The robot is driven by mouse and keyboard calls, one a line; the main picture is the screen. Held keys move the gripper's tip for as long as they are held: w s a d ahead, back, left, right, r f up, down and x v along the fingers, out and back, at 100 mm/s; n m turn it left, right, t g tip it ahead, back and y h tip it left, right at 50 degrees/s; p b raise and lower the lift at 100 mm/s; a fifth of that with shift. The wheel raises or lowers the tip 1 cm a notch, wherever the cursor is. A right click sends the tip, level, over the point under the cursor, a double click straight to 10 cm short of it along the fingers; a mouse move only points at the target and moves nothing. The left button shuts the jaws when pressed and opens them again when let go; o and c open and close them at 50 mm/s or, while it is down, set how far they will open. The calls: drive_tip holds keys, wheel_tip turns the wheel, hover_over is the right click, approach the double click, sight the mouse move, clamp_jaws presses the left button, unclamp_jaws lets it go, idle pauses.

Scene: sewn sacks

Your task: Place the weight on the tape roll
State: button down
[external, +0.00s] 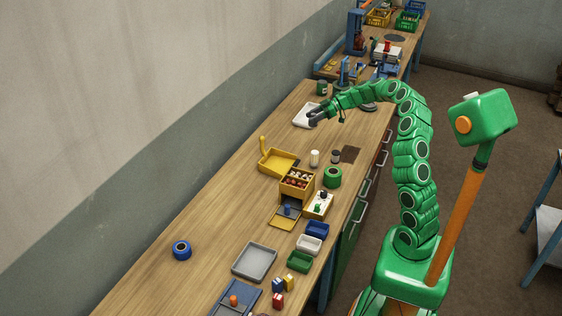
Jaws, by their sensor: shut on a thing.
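My gripper (314,117) is at the far part of the bench, over a white tray or plate (304,121). It is shut on a small dark grey thing, probably the weight, mostly hidden by the fingers; I cannot tell whether it touches the plate. A blue tape roll (181,250) lies flat at the near left of the bench.
A yellow dustpan-like tray (278,162), a white cylinder (314,158), a dark cylinder (336,156) and a wooden box (297,182) stand mid-bench. A grey tray (254,261) and small bins (309,244) are nearer. Bench around the blue roll is clear.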

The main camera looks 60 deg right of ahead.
drive_tip(key=s+a+r, duration=0.1)
drive_tip(key=s+a, duration=0.1)
drive_tip(key=s, duration=0.8)
drive_tip(key=s+a+r+n+g+y, duration=0.2)
drive_tip(key=s+a+r+n+g, duration=0.1)
drive_tip(key=s+a, duration=1.75)
hover_over(333, 171)
drive_tip(key=s, duration=0.1)
drive_tip(key=f, duration=0.8)
drive_tip(key=shift+s+a+f, duration=0.15)
drive_tip(key=shift+a+f, duration=0.1)
drive_tip(key=shift+f, duration=0.1)
drive_tip(key=shift+w+d+f+y, duration=0.2)
drive_tip(key=shift+w+f+y, duration=0.1)
drive_tip(key=shift+w+f, duration=0.35)
drive_tip(key=shift+f, duration=1.65)
